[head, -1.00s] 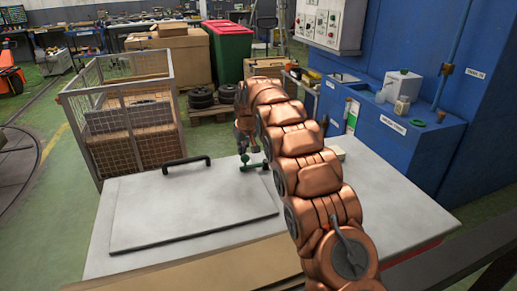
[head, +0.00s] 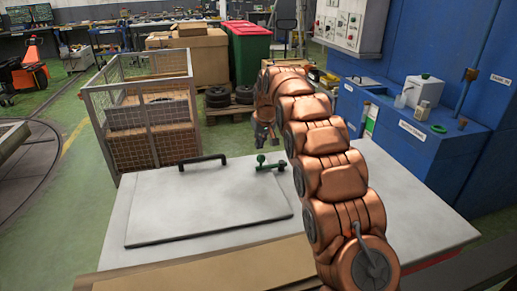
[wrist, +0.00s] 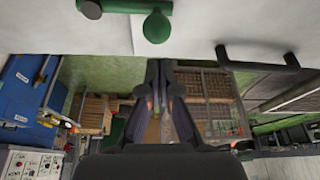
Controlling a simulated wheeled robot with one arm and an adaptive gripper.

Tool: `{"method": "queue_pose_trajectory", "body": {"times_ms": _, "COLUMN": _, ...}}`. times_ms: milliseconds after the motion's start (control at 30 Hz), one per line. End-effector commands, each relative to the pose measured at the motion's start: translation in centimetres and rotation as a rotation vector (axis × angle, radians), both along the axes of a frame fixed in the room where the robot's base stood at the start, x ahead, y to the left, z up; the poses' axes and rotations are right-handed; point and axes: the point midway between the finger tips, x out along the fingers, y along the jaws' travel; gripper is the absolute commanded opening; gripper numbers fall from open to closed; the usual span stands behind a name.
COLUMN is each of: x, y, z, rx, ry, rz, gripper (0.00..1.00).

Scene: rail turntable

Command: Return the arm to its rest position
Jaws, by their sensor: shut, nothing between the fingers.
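My copper arm reaches over the grey table (head: 400,215). My gripper (head: 265,141) hangs at its end, apart from and above the far edge of the table. In the wrist view my gripper (wrist: 158,70) has its dark fingers together with nothing between them. A green latch with a round knob (head: 270,164) lies at the back right corner of a pale flat panel (head: 205,205); the latch also shows at the top of the wrist view (wrist: 157,26). A black bar handle (head: 203,162) is on the panel's back edge.
A wire mesh cage (head: 140,105) with boxes stands behind the table at left. A green bin with a red lid (head: 248,55) and stacked tyres (head: 217,97) are further back. A blue cabinet (head: 425,150) stands close at right.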

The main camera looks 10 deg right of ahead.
Motion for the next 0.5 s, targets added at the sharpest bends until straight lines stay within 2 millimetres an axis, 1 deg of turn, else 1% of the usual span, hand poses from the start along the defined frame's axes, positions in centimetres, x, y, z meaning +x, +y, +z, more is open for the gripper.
{"method": "queue_pose_trajectory", "body": {"times_ms": 33, "x": -0.2, "y": -0.1, "z": 1.0, "rx": 0.0, "ry": -0.005, "rz": 0.0, "gripper": 0.0}}
{"method": "queue_pose_trajectory", "body": {"times_ms": 300, "x": -2.0, "y": -0.4, "z": 5.6, "rx": 0.0, "ry": -0.002, "rz": 0.0, "gripper": 0.0}}
{"method": "queue_pose_trajectory", "body": {"times_ms": 400, "x": -2.4, "y": -0.5, "z": 6.8, "rx": 0.001, "ry": 0.0, "rz": 0.0, "gripper": 0.0}}
{"method": "queue_pose_trajectory", "body": {"times_ms": 500, "x": -2.9, "y": -0.6, "z": 7.5, "rx": 0.0, "ry": 0.002, "rz": -0.002, "gripper": 0.0}}
